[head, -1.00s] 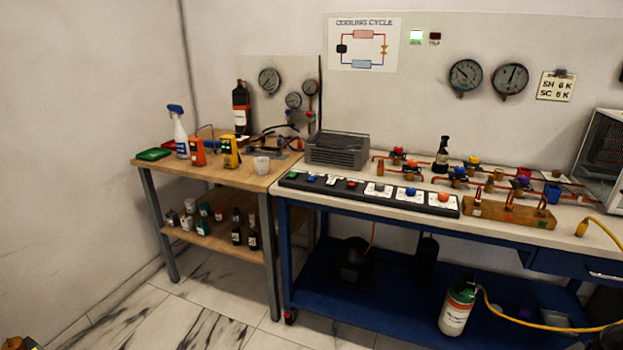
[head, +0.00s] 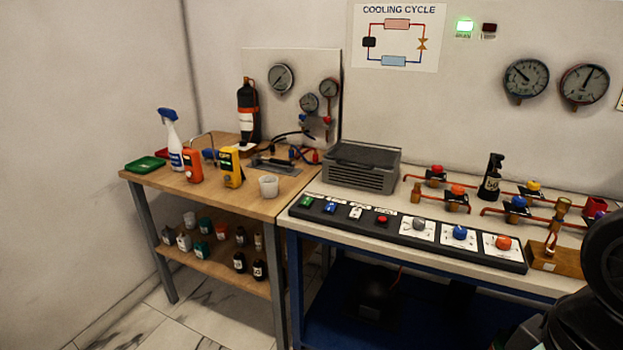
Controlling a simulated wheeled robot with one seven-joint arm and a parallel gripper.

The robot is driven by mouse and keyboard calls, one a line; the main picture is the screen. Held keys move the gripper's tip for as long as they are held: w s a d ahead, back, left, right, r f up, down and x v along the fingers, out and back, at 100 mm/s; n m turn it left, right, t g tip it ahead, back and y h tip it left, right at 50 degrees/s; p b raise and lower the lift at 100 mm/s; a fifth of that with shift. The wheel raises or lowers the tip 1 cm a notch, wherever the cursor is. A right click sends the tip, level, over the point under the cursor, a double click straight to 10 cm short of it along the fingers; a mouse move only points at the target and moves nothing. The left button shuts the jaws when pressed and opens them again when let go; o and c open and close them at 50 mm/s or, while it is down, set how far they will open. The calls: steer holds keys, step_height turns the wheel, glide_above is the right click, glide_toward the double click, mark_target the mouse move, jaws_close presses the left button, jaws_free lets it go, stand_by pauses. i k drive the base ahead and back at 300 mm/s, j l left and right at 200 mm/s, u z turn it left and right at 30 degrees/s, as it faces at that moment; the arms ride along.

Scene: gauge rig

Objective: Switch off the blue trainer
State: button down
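The blue trainer is the blue-framed bench with a pale top (head: 312,228) at the right. Along its front edge lies a black control panel (head: 400,238). From left to right the panel carries a green switch (head: 306,201), a blue switch (head: 330,207), a white switch (head: 355,212), a red button (head: 382,220), and grey (head: 418,224), blue (head: 460,232) and orange (head: 503,243) knobs. On the wall above, a green lamp (head: 464,27) is lit and a red lamp (head: 489,30) looks dark. My gripper's fingers are not in view; a dark part of my arm shows at lower right.
A grey finned unit (head: 361,167) and red piping stand behind the panel. Floor at lower left is clear.

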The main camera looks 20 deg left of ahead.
mark_target(331, 208)
steer(key=i+u, duration=0.4)
steer(key=i, duration=0.9)
